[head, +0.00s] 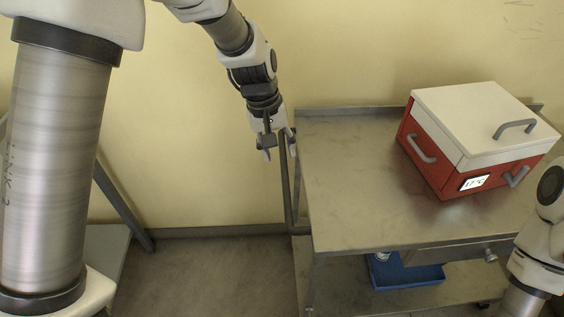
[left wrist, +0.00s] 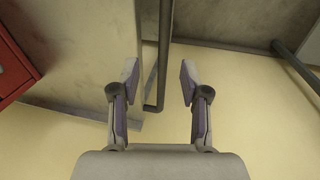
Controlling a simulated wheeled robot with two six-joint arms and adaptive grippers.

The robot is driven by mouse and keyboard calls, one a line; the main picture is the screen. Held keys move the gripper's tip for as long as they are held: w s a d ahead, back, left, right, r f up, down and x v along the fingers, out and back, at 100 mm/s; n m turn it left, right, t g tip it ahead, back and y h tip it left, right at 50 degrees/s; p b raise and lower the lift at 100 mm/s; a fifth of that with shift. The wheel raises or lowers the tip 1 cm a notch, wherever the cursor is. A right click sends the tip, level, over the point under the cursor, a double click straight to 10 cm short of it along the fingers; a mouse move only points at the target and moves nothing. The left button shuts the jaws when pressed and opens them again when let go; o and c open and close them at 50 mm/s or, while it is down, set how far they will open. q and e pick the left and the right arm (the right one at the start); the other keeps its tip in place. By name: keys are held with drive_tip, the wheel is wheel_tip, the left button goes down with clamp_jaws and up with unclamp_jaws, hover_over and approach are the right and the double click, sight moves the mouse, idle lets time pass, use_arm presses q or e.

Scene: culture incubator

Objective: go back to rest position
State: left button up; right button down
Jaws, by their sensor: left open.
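My left gripper (head: 277,147) hangs from the arm that comes in from the upper left in the head view. It is beside the left edge of the metal cart (head: 340,215), near its upper left corner. In the left wrist view the two fingers of my left gripper (left wrist: 158,85) are apart with nothing between them. A dark cart rail (left wrist: 160,60) shows behind the gap. My right arm shows only in part at the right edge of the head view, and its gripper is out of the picture.
A red and white incubator (head: 475,135) with grey handles and a "17 °C" display stands on the cart, its lid closed. A blue tray (head: 405,276) sits on the lower shelf. A yellow wall (head: 190,130) is behind. Floor (head: 215,280) left of the cart is clear.

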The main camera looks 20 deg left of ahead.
use_arm(q)
drive_tip(key=shift+r, duration=0.15)
drive_tip(key=s+a+f+m+y, duration=0.1)
drive_tip(key=s+f, duration=0.2)
drive_tip(key=f, duration=0.3)
drive_tip(key=s+a+f, duration=0.2)
drive_tip(key=s+f, duration=0.1)
drive_tip(key=f, duration=0.4)
drive_tip(key=s+a+f+m+y, duration=0.1)
drive_tip(key=s+f, duration=0.3)
drive_tip(key=f, duration=0.2)
drive_tip(key=s+f+m, duration=0.1)
drive_tip(key=s+f, duration=0.4)
drive_tip(key=s, duration=0.3)
drive_tip(key=s+f+m+g, duration=0.1)
drive_tip(key=s+f, duration=0.4)
drive_tip(key=s, duration=0.4)
drive_tip(key=shift+a+m, duration=0.25)
drive_tip(key=shift+m, duration=0.15)
drive_tip(key=shift+f, duration=0.1)
